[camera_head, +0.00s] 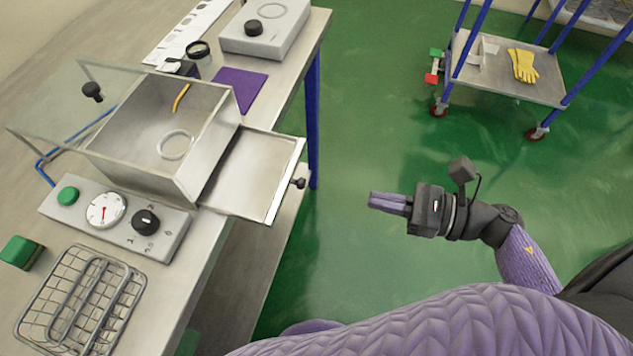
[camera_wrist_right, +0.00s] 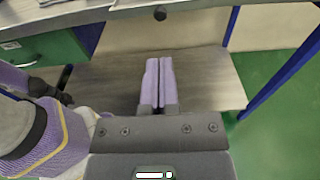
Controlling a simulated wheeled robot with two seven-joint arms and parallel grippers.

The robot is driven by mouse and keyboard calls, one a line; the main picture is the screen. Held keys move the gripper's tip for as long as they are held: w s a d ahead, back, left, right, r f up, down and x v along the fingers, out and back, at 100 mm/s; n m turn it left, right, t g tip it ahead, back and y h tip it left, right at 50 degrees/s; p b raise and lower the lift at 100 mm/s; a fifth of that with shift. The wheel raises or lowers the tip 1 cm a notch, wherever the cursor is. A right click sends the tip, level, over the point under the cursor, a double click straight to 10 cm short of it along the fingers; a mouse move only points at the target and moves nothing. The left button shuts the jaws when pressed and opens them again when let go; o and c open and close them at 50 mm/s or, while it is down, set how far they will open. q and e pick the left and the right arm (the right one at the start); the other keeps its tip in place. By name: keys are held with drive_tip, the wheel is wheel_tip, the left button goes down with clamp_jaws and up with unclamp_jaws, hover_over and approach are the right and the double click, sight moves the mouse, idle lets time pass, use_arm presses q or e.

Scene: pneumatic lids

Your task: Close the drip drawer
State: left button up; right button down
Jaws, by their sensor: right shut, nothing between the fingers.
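The drip drawer (camera_head: 252,178) is a flat metal tray pulled out to the right from the base of the open metal chamber (camera_head: 195,147). It overhangs the table edge, and a black knob (camera_head: 298,183) sits on its outer front. The knob also shows at the top of the right wrist view (camera_wrist_right: 160,13). My right gripper (camera_head: 372,201) is shut and empty, over the floor to the right of the knob and apart from it. Its closed purple fingers point toward the drawer side.
A control panel (camera_head: 170,236) with a gauge, a wire rack (camera_head: 80,300) and a green block (camera_head: 20,252) stand on the table. A clear lid (camera_head: 60,105) stands open. A blue-framed cart (camera_head: 510,80) is at the back right. Open green floor lies between.

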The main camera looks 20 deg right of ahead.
approach(251, 172)
drive_tip(key=v, duration=0.2)
use_arm(q)
drive_tip(key=shift+w+d+r, duration=0.15)
drive_tip(key=shift+w+r, duration=0.05)
drive_tip(key=shift+w, duration=0.05)
use_arm(e)
drive_tip(key=shift+w+f, duration=0.15)
drive_tip(key=x, duration=0.8)
drive_tip(key=r+b+x, duration=0.1)
drive_tip(key=x, duration=0.2)
drive_tip(key=shift+w+a, duration=0.2)
drive_tip(key=shift+a, duration=0.2)
use_arm(q)
drive_tip(key=shift+s+a+f, duration=0.3)
drive_tip(key=shift+s+f, duration=0.35)
use_arm(e)
drive_tip(key=shift+a+r, duration=0.1)
use_arm(q)
drive_tip(key=shift+s+f, duration=0.1)
drive_tip(key=shift+f, duration=0.05)
use_arm(e)
drive_tip(key=shift+w, duration=0.1)
